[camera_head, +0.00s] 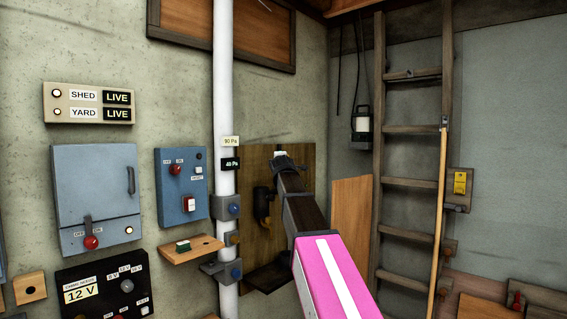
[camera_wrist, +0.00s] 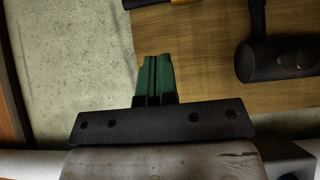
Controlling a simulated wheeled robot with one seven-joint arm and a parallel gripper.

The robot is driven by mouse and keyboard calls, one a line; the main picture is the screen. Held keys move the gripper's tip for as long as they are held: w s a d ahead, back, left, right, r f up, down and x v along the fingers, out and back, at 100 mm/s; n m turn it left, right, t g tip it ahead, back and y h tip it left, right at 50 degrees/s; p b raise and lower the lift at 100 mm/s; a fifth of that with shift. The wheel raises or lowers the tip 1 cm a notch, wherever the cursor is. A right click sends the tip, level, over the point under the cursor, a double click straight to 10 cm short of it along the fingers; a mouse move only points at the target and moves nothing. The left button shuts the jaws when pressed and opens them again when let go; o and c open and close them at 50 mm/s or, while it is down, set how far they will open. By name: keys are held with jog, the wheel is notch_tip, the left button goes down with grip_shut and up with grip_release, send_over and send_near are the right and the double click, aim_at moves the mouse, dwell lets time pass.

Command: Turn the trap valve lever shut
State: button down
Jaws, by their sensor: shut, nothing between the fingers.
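My gripper (camera_head: 281,156) is at the far end of my dark and pink arm, in front of the wooden tool board. In the wrist view its green fingers (camera_wrist: 157,76) are together, with nothing between them. No lever in view is labelled as the trap valve. A white vertical pipe (camera_head: 226,110) stands left of my gripper, with blue and orange knobbed fittings (camera_head: 233,207) on brackets low down. A small red-handled part (camera_head: 516,300) shows at the lower right edge; I cannot tell whether it is a valve lever.
The tool board (camera_wrist: 205,75) carries a dark mallet-like tool (camera_wrist: 280,60). Blue switch boxes (camera_head: 95,185) and a small shelf (camera_head: 191,249) are on the left wall. A wooden ladder (camera_head: 412,184) stands right of my arm.

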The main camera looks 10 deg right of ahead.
jog(key=w+d, duration=0.4)
jog(key=w, duration=0.8)
jog(key=shift+w+d, duration=0.15)
